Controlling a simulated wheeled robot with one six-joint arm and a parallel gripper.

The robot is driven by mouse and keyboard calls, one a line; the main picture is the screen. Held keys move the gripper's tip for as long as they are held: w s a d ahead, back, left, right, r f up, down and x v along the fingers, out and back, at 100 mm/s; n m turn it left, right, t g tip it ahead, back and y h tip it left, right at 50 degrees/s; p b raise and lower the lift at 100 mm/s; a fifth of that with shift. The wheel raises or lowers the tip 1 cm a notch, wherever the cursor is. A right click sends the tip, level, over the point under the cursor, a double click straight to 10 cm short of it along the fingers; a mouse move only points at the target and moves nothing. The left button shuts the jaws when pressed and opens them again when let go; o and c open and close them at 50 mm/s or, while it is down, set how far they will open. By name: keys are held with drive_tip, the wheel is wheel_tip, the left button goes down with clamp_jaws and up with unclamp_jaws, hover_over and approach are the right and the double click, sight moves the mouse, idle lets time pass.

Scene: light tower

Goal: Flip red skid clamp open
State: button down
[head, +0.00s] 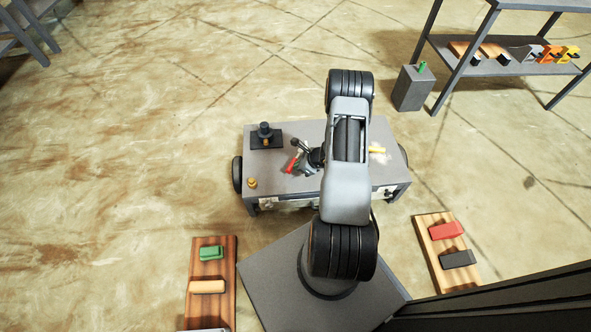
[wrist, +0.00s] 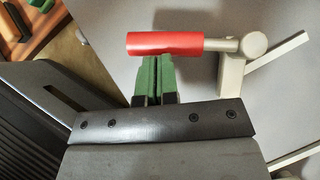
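The red skid clamp handle (head: 291,162) is on the grey skid top (head: 350,185) in the head view. In the wrist view the red grip (wrist: 165,43) lies crosswise, with a pale metal lever and pivot (wrist: 253,45) at its right end. My gripper (wrist: 155,62) has green fingers close together with only a thin dark line between them. Their tips reach the near edge of the red grip; I cannot tell whether they touch it. Nothing shows between the fingers. In the head view my arm partly hides the clamp area.
A black block with a knob (head: 265,136) and a small yellow knob (head: 252,183) are on the skid's left side. Wooden boards with coloured blocks lie at lower left (head: 228,262) and right (head: 428,236). A shelf (head: 470,68) stands at the back right.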

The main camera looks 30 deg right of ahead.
sight(290, 166)
drive_tip(key=shift+w+a+f+b, duration=0.2)
drive_tip(key=shift+w+a+b, duration=0.4)
drive_tip(key=shift+w+a, duration=0.25)
drive_tip(key=shift+w+a+b, duration=0.3)
drive_tip(key=shift+w+a, duration=0.15)
drive_tip(key=shift+w+a+r+b, duration=0.1)
drive_tip(key=shift+w+a+b, duration=0.25)
drive_tip(key=shift+w, duration=0.4)
drive_tip(key=shift+w+a, duration=0.15)
drive_tip(key=shift+w, duration=0.55)
drive_tip(key=shift+w+r, duration=0.1)
drive_tip(key=shift+w, duration=0.05)
drive_tip(key=s, duration=0.3)
drive_tip(key=s+r, duration=0.1)
drive_tip(key=shift+s+a+r+b, duration=0.1)
drive_tip(key=shift+s+a+b, duration=0.1)
drive_tip(key=shift+a+b, duration=0.15)
drive_tip(key=s+a+r+p, duration=0.1)
drive_tip(key=s+r+p, duration=0.2)
drive_tip(key=s+r, duration=0.3)
drive_tip(key=shift+r, duration=0.6)
